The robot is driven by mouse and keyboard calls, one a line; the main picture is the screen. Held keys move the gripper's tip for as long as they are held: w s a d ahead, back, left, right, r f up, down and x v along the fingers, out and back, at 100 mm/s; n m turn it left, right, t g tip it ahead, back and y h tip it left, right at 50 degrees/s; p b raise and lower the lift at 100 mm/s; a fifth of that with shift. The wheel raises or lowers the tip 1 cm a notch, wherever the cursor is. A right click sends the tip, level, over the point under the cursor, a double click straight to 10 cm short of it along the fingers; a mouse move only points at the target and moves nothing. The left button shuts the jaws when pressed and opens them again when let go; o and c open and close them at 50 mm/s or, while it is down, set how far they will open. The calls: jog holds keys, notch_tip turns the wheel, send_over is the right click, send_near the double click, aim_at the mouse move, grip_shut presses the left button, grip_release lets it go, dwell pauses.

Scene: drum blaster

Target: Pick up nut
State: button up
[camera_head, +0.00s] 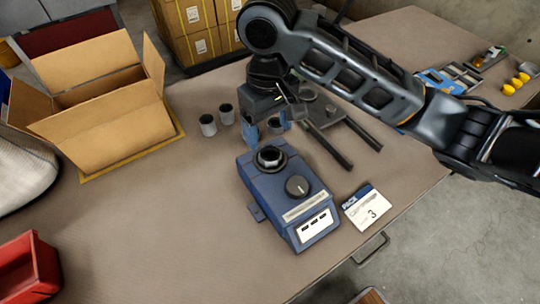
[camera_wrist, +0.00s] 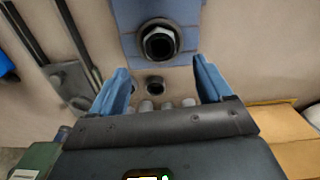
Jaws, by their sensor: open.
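The nut (camera_head: 270,154) is a metal hexagonal piece seated in a dark round holder on top of a blue machine (camera_head: 257,185). In the wrist view the nut (camera_wrist: 161,43) shows at the top middle, with a dark hole in its centre. My gripper (camera_head: 270,128) is above and slightly behind the nut, pointing down. Its blue fingers are apart with nothing between them. In the wrist view my gripper (camera_wrist: 163,78) spans wider than the nut, and the nut lies beyond the fingertips.
Grey cylinders (camera_head: 208,125) stand left of my gripper. A dark fork-shaped fixture (camera_head: 335,125) lies to the right. An open cardboard box (camera_head: 105,125) is at left, a red bin (camera_head: 28,268) at front left, a card (camera_head: 367,207) beside the machine.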

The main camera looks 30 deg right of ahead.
aim_at(269, 149)
jog(key=shift+f, duration=3.5)
jog(key=c, duration=1.3)
jog(key=shift+r, duration=0.55)
jog(key=r, duration=0.3)
jog(key=shift+d+r, duration=0.2)
jog(key=shift+d, duration=0.1)
jog(key=s+d+r, duration=0.3)
jog(key=d+r, duration=0.3)
jog(key=d, duration=0.4)
jog(key=shift+d+r, duration=0.25)
jog(key=shift+d, duration=0.05)
